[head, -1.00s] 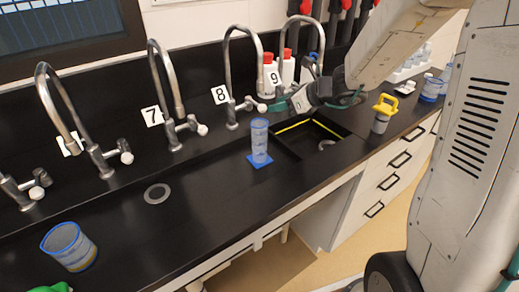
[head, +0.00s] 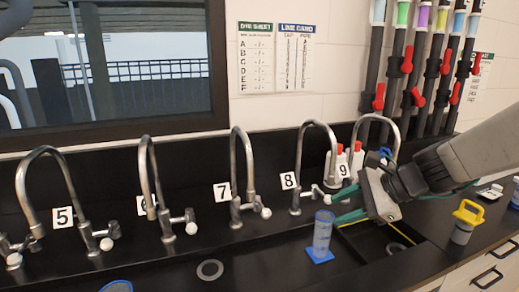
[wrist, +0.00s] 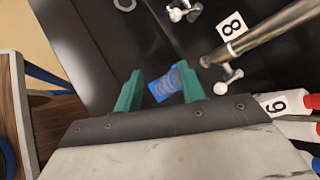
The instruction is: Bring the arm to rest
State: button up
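My gripper (head: 345,207) reaches in from the right over the counter, its two green fingers pointing left. The fingers stand apart with nothing held; they also show in the wrist view (wrist: 158,95). A clear cylinder with a blue rim and blue square foot (head: 321,235) stands upright on the counter just left of the fingertips in the head view. In the wrist view the blue cylinder (wrist: 168,82) shows beyond the gap between the fingertips. Whether a finger touches it is not clear.
Several curved taps with number plates line the back, one by plate 8 (head: 298,170). White bottles with red caps (head: 340,165) stand behind my gripper. A dark sink (head: 375,240) lies below it. A yellow-topped jar (head: 464,222) stands to the right.

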jog(key=s+d+n+g+h, duration=0.1)
jog(key=s+d+n+h, duration=0.2)
jog(key=s+n, duration=0.5)
jog(key=s+d+r+n+g+h, duration=0.1)
jog(key=s+d+n+h, duration=0.3)
jog(key=s+n, duration=0.4)
jog(key=s+g+h, duration=0.1)
jog(key=s, duration=0.5)
jog(key=shift+s+r+n+g+h, duration=0.3)
jog(key=shift+s+n+h, duration=0.05)
jog(key=shift+n+h, duration=0.05)
jog(key=shift+d, duration=0.1)
